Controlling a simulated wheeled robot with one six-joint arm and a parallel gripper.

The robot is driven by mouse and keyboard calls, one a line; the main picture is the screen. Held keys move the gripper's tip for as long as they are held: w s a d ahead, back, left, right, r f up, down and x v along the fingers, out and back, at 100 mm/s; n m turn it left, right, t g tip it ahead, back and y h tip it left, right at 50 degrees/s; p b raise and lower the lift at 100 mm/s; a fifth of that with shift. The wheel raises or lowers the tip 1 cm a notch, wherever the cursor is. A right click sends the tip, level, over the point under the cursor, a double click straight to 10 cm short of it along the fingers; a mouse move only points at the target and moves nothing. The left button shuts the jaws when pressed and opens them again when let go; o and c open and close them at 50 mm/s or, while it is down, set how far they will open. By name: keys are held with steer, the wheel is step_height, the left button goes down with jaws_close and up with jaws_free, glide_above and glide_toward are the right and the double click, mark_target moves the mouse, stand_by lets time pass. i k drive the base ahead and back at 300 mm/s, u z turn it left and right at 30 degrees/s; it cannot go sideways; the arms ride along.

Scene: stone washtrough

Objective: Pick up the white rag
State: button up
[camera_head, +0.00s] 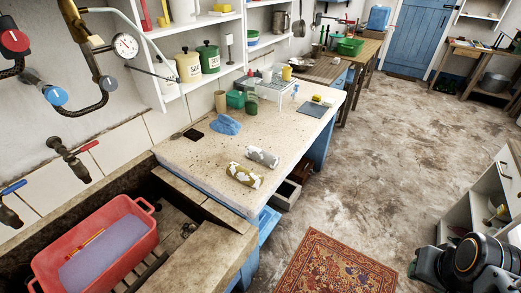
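No plain white rag can be made out for certain. Two small rolled or bunched pieces with white patches lie on the pale stone worktop (185,155) near its front edge. One is grey and white (262,156); the other is white with olive-yellow and dark patches (243,175). They lie close together but apart. I cannot tell whether either is the rag. A crumpled blue cloth (226,124) lies further back on the worktop. My arm shows as dark joints at the bottom right, over the floor and far from the worktop. My gripper's fingers are not in view.
A red basin (98,250) with bluish water stands in the stone trough at the lower left. A dish rack (275,84) and green containers stand at the worktop's back. A patterned rug (335,268) lies on the floor. A white shelf unit (480,195) stands right; the middle floor is clear.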

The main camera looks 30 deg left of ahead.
mark_target(269, 161)
steer(key=u, duration=0.6)
steer(key=i, duration=0.8)
steer(key=u, duration=1.25)
steer(key=i, duration=0.3)
steer(key=u, duration=0.3)
